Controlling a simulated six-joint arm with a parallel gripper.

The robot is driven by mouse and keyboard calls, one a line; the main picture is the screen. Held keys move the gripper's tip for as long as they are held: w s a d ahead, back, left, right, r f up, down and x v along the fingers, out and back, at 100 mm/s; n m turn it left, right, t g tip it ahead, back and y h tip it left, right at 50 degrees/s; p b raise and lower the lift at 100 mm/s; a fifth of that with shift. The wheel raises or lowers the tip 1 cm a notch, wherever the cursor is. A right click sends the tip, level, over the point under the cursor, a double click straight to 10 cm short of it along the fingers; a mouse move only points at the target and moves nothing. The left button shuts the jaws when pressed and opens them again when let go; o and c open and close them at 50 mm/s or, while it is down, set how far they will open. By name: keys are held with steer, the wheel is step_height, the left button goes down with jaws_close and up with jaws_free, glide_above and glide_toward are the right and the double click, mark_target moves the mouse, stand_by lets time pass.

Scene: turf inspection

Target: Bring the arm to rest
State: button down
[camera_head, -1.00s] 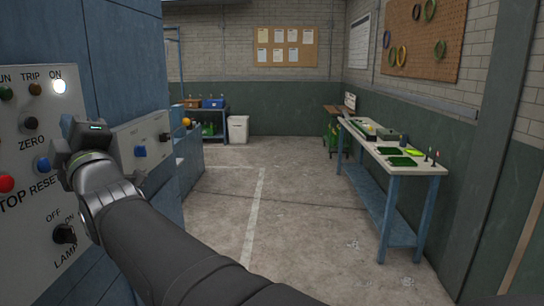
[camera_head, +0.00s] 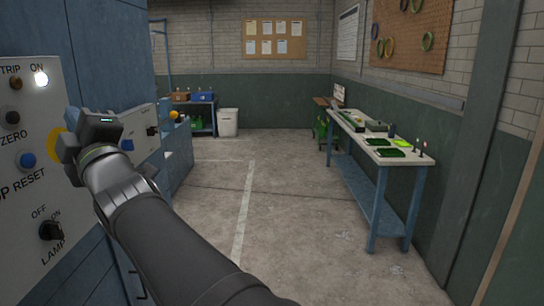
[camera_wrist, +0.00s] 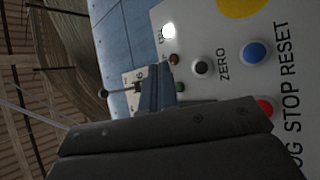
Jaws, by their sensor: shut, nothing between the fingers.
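My arm reaches from the bottom of the head view to the left, where my gripper (camera_head: 72,148) hangs in front of the white control panel (camera_head: 22,120). In the wrist view my gripper (camera_wrist: 160,125) is a dark shape across the lower part, with its fingers shut and nothing held. The panel there shows a lit white lamp (camera_wrist: 168,31), a black ZERO button (camera_wrist: 203,67), a blue RESET button (camera_wrist: 255,52) and a red button (camera_wrist: 264,107) partly hidden by the gripper. I cannot tell whether the gripper touches the panel.
A LAMP knob (camera_head: 51,230) is low on the panel. A yellow disc (camera_head: 57,145) shows partly behind the gripper. A second white panel (camera_head: 136,132) is just beyond. A bench with green turf pieces (camera_head: 378,194) stands right. The floor (camera_head: 290,215) between is clear.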

steer(key=a, duration=0.6)
steer(key=d, duration=0.7)
steer(key=s+a+f+n+g+h, duration=0.3)
steer(key=s+a+f+n+g, duration=0.35)
steer(key=s+f+n, duration=0.4)
steer(key=s+d+r+n+t, duration=0.2)
steer(key=s+n+t, duration=0.1)
steer(key=s+n, duration=0.15)
steer(key=shift+w+a+r+n+g+y, duration=0.2)
steer(key=shift+w+a+n+g, duration=0.15)
steer(key=shift+w+n, duration=0.25)
steer(key=shift+w+a+r+n+g+y, duration=0.15)
steer(key=shift+w+a+n+g, duration=0.2)
steer(key=shift+w, duration=0.35)
steer(key=shift+w+a+r+n+g+y, duration=0.15)
steer(key=shift+w+a+r+n+g, duration=0.15)
steer(key=shift+w+n, duration=0.3)
